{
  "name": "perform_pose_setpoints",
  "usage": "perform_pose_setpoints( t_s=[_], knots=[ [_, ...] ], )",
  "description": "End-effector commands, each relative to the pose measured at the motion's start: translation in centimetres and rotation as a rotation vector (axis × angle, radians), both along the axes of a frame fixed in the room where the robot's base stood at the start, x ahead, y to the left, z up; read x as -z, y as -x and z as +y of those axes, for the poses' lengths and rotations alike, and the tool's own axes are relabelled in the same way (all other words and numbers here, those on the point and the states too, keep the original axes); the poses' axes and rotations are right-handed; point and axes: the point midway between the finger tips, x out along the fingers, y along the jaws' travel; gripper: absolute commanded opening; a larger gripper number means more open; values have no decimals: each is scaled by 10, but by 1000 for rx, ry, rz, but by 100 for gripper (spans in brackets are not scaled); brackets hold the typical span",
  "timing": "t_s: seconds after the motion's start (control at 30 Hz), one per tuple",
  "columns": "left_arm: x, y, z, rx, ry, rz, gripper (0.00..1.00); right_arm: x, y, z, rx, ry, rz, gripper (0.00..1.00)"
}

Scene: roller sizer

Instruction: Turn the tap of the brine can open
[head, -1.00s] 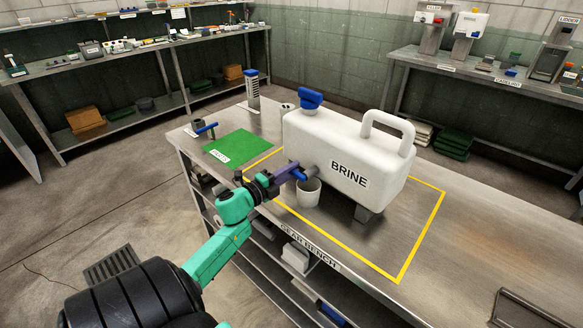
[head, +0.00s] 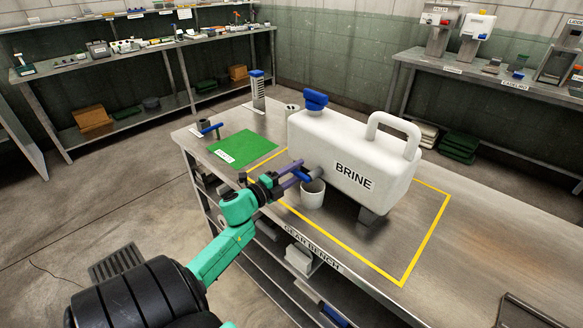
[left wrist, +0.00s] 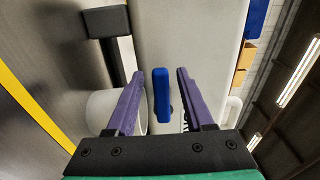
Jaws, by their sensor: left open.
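My left gripper (head: 295,172) is at the tap. In the left wrist view the blue tap handle (left wrist: 162,95) stands between the two purple fingers of my open left gripper (left wrist: 160,98), with gaps on both sides. The white cup (left wrist: 103,112) is partly hidden behind the left finger there. My right gripper is not in view.
A yellow outline (head: 425,240) on the steel bench surrounds the can. A green mat (head: 243,147), a blue-handled item (head: 208,128) and a ribbed column (head: 258,90) stand at the bench's far left.

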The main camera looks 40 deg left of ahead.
Motion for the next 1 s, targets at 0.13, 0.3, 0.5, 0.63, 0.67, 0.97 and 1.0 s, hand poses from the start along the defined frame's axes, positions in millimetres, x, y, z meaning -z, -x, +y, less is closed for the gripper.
perform_pose_setpoints(
  t_s=[0.13, 0.3, 0.5, 0.63, 0.67, 0.97, 1.0],
  knots=[
    [2, 13, 1, -1, 2, 2, 52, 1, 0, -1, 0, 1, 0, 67],
    [4, 51, 3, -1, 2, 4, 52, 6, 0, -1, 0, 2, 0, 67],
    [4, 107, 6, -3, 3, 4, 52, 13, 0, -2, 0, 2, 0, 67],
    [3, 134, 8, -2, 2, 2, 52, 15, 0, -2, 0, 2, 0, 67],
    [2, 137, 8, -2, 2, 2, 52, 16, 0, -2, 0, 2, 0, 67],
    [0, 145, 8, 0, 1, 0, 52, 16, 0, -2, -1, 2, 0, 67],
    [0, 145, 8, 0, 1, 0, 52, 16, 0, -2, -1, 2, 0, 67]
  ],
)
